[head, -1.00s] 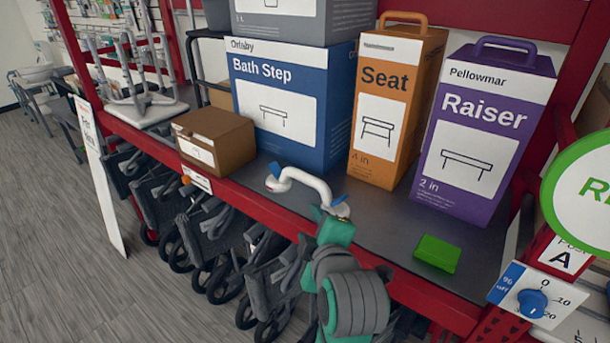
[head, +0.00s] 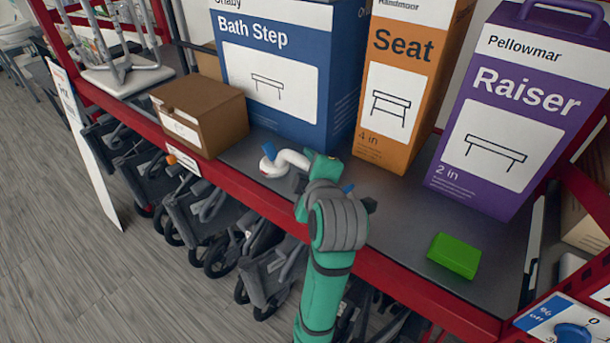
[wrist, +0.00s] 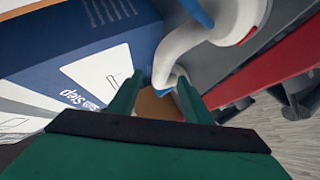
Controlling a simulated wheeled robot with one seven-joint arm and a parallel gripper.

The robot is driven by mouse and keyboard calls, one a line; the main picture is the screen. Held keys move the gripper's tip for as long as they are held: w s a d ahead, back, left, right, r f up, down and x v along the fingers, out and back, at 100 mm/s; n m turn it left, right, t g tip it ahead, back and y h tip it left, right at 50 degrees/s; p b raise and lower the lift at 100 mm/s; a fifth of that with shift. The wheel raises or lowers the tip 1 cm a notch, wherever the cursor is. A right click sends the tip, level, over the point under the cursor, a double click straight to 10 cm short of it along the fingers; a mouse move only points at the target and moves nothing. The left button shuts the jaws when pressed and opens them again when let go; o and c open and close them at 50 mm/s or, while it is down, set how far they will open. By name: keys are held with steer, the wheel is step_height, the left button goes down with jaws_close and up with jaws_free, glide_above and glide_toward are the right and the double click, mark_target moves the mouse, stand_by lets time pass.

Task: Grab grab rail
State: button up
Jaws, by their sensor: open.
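The grab rail (head: 291,157) is a white curved bar with blue parts at its ends. It sits on the grey shelf, in front of the Bath Step box. My gripper (head: 305,168) is over its right part in the head view, and my arm hides some of it. In the wrist view the white rail (wrist: 205,36) curves down from the upper right. Its far stretch shows between and just beyond the open green fingers of my gripper (wrist: 158,88). I cannot tell whether the fingers touch it.
The blue Bath Step box (head: 285,85) stands close behind the rail. The orange Seat box (head: 400,85) and purple Raiser box (head: 500,130) stand to the right. A brown carton (head: 200,115) is at the left. A green block (head: 454,256) lies front right. A red shelf edge (head: 390,275) runs along the front.

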mark_target(303, 164)
steer(key=shift+x, duration=2.7)
steer(key=shift+s+a, duration=0.1)
steer(key=shift+s, duration=0.05)
jaws_close()
